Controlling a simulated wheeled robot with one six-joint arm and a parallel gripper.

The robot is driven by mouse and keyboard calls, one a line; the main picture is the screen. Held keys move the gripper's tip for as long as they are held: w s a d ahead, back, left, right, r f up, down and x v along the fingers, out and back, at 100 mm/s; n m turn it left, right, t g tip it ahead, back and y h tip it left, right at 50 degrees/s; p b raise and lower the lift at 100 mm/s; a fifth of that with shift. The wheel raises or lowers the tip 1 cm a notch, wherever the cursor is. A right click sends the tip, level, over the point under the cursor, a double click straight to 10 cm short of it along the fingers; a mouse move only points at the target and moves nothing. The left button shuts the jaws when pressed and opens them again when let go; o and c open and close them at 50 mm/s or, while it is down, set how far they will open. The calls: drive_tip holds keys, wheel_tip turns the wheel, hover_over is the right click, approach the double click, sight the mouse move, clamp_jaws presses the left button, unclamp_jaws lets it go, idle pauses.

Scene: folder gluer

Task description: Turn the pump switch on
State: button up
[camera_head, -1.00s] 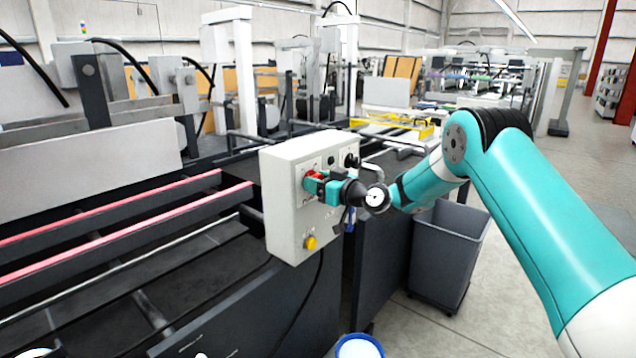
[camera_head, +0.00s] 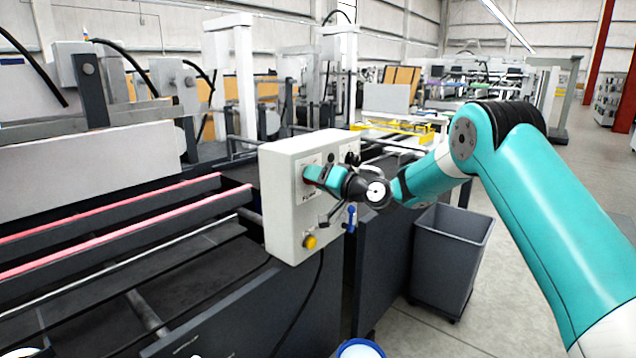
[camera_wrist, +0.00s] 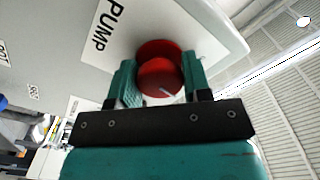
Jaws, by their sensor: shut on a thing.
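The pump switch (camera_wrist: 160,72) is a red round knob on a light grey control box (camera_head: 283,205), beside a label reading PUMP (camera_wrist: 106,28) in the wrist view. My gripper (camera_wrist: 160,82) has one teal finger on each side of the knob and is shut on it. A short light mark shows on the knob's face. In the head view my gripper (camera_head: 312,176) is at the upper left of the box's front and hides most of the knob.
A yellow button (camera_head: 310,242) is low on the box, and a blue-handled lever (camera_head: 351,218) is right of it. Dark machine rails with red strips lie to the left. A grey bin (camera_head: 448,255) stands on the floor at right, with open floor beyond.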

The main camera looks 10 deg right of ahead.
drive_tip(key=m, duration=0.5)
drive_tip(key=shift+d+m, duration=0.1)
drive_tip(key=shift+m, duration=0.2)
idle(0.4)
drive_tip(key=o, duration=0.9)
drive_tip(key=b+v, duration=0.6)
drive_tip(key=v, duration=1.1)
drive_tip(key=shift+s+d, duration=0.1)
drive_tip(key=shift+s, duration=0.05)
